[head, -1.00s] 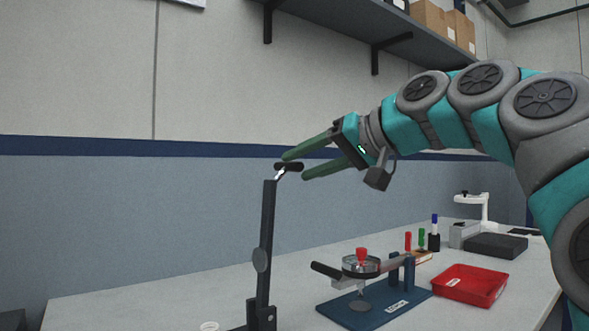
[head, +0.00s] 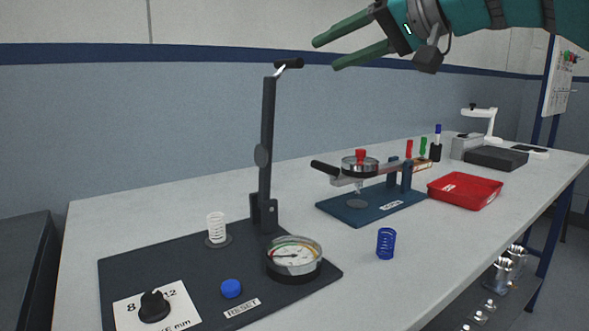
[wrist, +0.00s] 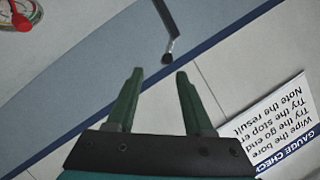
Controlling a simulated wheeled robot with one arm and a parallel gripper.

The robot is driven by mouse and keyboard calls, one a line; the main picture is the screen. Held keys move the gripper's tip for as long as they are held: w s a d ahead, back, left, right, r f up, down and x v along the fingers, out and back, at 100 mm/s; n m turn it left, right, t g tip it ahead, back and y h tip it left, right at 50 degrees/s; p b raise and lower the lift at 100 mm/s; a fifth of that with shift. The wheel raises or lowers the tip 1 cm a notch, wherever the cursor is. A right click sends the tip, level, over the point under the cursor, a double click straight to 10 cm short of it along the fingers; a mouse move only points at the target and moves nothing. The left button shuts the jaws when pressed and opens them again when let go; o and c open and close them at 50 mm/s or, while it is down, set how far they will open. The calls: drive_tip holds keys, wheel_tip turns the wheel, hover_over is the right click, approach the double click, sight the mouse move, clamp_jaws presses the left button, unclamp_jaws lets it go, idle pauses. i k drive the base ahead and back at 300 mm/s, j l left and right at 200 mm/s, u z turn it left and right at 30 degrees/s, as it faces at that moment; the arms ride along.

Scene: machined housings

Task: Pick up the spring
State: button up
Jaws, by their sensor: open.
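A white coil spring (head: 216,228) stands upright on a small round seat on the black tester base at the left. A blue coil spring (head: 386,243) stands upright on the bare bench, right of the dial gauge. My gripper (head: 327,54) is open and empty, high above the bench. It is just right of the black handle (head: 289,63) topping the tester's upright lever. In the wrist view my fingers (wrist: 159,72) are apart with nothing between them; the lever's end (wrist: 168,57) shows beyond them. Neither spring shows in the wrist view.
The tester base (head: 190,260) carries a dial gauge (head: 294,257), blue button (head: 231,288) and black knob (head: 155,306). A blue-based fixture (head: 340,207) and red tray (head: 465,191) stand farther right. Bench around the blue spring is clear.

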sight(215, 226)
drive_tip(key=k+l, duration=0.2)
drive_tip(key=l, duration=0.15)
drive_tip(key=k+l, duration=0.2)
drive_tip(key=l, duration=0.15)
drive_tip(key=k+l, duration=0.2)
drive_tip(key=l, duration=0.15)
